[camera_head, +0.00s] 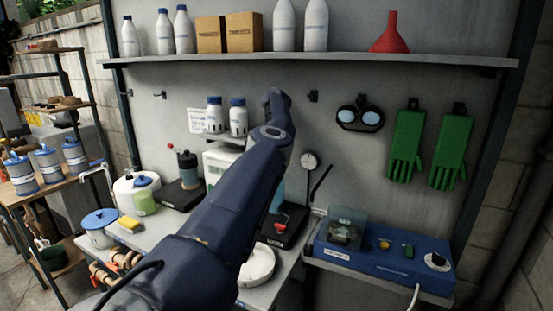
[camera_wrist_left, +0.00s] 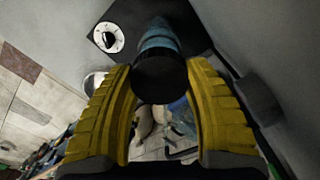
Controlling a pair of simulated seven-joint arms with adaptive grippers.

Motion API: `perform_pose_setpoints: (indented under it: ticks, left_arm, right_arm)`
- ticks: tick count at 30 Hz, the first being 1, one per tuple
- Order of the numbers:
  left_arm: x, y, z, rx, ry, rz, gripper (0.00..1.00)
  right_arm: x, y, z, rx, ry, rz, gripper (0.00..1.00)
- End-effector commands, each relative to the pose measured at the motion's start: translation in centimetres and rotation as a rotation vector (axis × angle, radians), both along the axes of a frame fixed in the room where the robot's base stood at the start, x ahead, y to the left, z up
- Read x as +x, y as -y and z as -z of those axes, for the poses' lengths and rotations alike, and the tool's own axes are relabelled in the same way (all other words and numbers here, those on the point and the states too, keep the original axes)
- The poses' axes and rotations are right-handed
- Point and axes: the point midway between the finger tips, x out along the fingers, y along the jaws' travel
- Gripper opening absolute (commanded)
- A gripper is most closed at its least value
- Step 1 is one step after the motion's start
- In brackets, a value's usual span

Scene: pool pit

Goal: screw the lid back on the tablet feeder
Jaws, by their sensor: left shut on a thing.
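My left gripper (camera_wrist_left: 163,76) shows in the left wrist view, with two yellow ribbed fingers shut on a dark round piece (camera_wrist_left: 160,80), which looks like the lid. A blue-grey cylinder (camera_wrist_left: 158,40) lies directly behind this piece; I cannot tell whether they touch or are joined. In the head view my left arm crosses the middle and hides its own gripper. A pale blue cylinder (camera_head: 277,194), perhaps the tablet feeder, shows partly behind the arm, by a black base with a red knob (camera_head: 281,219). My right gripper is in neither view.
A white dish (camera_head: 257,265) sits on the bench right of my arm. A blue control box (camera_head: 380,258) stands at the right. Bottles and a red funnel (camera_head: 391,33) stand on the shelf (camera_head: 350,61). Green gloves (camera_head: 406,145) and goggles (camera_head: 360,118) hang on the wall.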

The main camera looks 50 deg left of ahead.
Motion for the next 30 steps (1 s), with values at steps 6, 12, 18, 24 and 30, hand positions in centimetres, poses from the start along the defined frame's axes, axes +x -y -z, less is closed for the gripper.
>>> perform_pose_setpoints:
  ticks: [6, 12, 18, 24, 30]
  left_arm:
    - [0.0, 0.0, 1.4, 0.000, 0.000, 0.000, 0.22]
    - [0.0, 0.0, 2.3, -0.001, -0.001, 0.001, 0.22]
    - [0.0, 0.0, 2.8, 0.000, 0.000, 0.000, 0.22]
    - [0.0, 0.0, 3.0, 0.000, 0.001, 0.000, 0.22]
    - [0.0, 0.0, 3.2, 0.000, 0.001, 0.000, 0.22]
  right_arm:
    - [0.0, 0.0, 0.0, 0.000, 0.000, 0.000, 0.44]
    - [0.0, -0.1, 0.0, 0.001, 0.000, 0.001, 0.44]
    - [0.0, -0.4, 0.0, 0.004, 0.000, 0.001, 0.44]
    - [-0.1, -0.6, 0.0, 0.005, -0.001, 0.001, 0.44]
    - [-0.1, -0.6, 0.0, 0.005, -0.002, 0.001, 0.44]
